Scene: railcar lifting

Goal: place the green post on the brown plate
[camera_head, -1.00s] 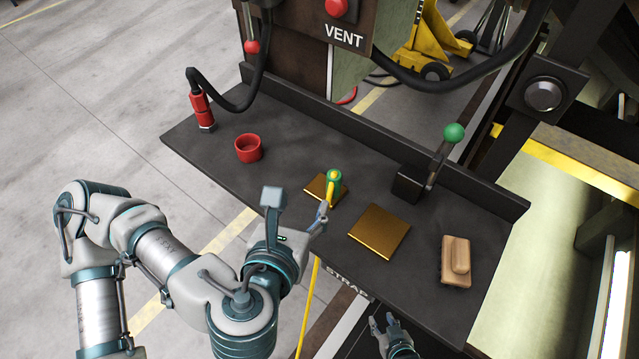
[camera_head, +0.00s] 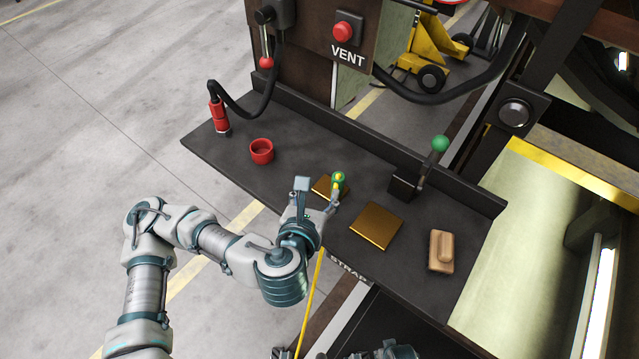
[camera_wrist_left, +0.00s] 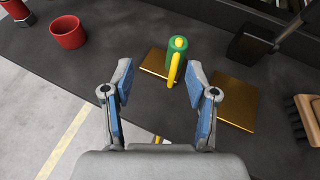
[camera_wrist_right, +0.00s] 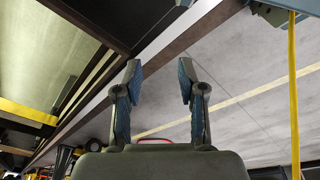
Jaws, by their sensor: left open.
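The green post (camera_head: 339,184), with a yellow strap hanging down its near side, stands upright at the right part of a small brown plate (camera_head: 321,187). A larger brown plate (camera_head: 377,227) lies bare to its right. In the left wrist view the post (camera_wrist_left: 177,47) and both plates show, the larger one (camera_wrist_left: 232,102) at right. My left gripper (camera_head: 331,204) is open just in front of the post. Its fingers are apart with the post beyond them, and I see no grip on it. My right gripper (camera_wrist_right: 158,68) is open and empty, away from the plates.
The dark shelf holds a red cup (camera_head: 262,151), a red-handled hose end (camera_head: 219,116), a green-knobbed lever (camera_head: 439,145) and a tan wooden block (camera_head: 441,251). A raised lip runs along the shelf's back edge. A yellow strap (camera_head: 311,302) hangs below the front edge.

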